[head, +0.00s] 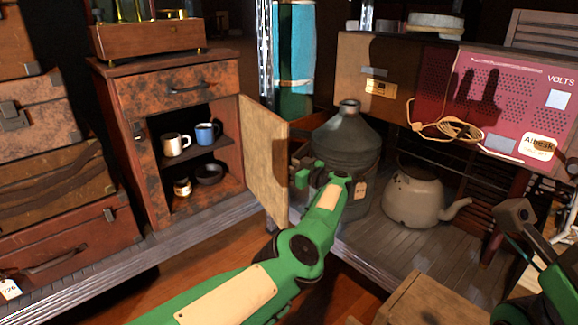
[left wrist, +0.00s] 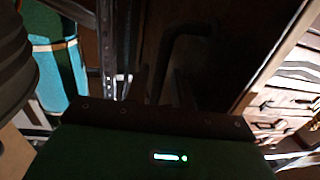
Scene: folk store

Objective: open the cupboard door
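The small wooden cupboard (head: 150,175) stands at left in the head view. Its door (head: 264,155) is swung wide open at the right, with its pale inner face showing and the shelf inside exposed. My left gripper (head: 302,178) is at the door's outer side, close to its free edge. In the left wrist view a dark bent handle (left wrist: 185,38) runs down toward the left gripper (left wrist: 160,85) in front of a dark panel. Shadow hides whether the fingers touch it or are closed. My right gripper (head: 514,214) is at the right, its fingers unclear.
A white mug (head: 175,144), a blue mug (head: 207,132) and a dark bowl (head: 209,174) are inside the cupboard. A large metal can (head: 346,135) stands close behind my left gripper, with a kettle (head: 413,197) to its right. Stacked suitcases (head: 60,180) flank the cupboard.

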